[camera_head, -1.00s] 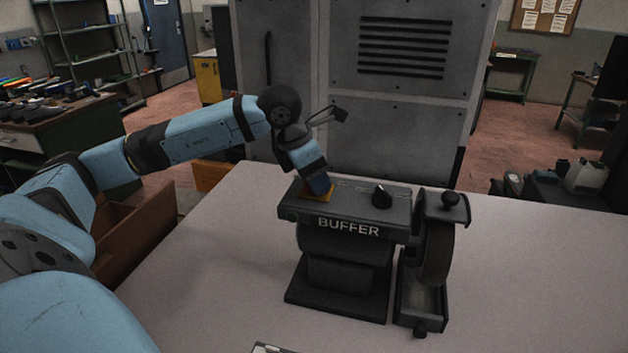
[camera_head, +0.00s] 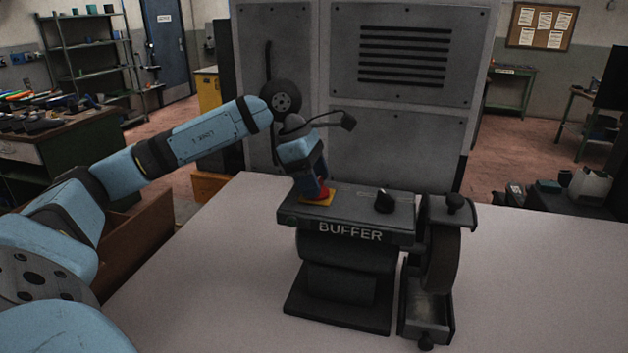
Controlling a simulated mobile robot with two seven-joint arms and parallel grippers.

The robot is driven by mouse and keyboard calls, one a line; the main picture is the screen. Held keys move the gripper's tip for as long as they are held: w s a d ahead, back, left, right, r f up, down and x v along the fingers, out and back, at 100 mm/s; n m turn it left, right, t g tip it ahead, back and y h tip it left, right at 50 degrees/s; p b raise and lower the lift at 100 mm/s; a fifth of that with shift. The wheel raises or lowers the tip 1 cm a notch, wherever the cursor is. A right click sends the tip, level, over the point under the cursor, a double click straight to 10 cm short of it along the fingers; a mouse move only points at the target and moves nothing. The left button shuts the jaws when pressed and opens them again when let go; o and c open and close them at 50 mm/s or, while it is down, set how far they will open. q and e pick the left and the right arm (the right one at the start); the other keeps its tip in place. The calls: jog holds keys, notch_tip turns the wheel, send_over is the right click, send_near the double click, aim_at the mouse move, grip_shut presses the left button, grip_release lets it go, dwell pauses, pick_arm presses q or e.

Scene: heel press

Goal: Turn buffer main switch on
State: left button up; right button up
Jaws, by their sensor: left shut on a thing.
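The buffer (camera_head: 346,262) is a dark grey machine with BUFFER lettered on its front, standing on the pale table. At the left of its top panel is a yellow plate (camera_head: 318,199) with a red part, the main switch (camera_head: 321,194), mostly hidden by my gripper. My left gripper (camera_head: 318,190) reaches down from above, shut on the red switch; its fingers are small and partly hidden. A black knob (camera_head: 384,201) stands further right on the panel. My right gripper is not in view.
The buffing wheel (camera_head: 443,258) with its guard and tray is at the buffer's right. A tall grey cabinet (camera_head: 395,130) stands close behind the table. The table top (camera_head: 540,280) is clear to the right and at the left front.

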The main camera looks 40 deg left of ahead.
pick_arm(q)
jog(key=shift+r, duration=0.1)
dwell(0.3)
jog(key=o, duration=0.9)
jog(key=v, duration=1.3)
jog(key=shift+s+a+r+b, duration=0.1)
jog(key=shift+r+b, duration=0.2)
jog(key=shift+r, duration=0.05)
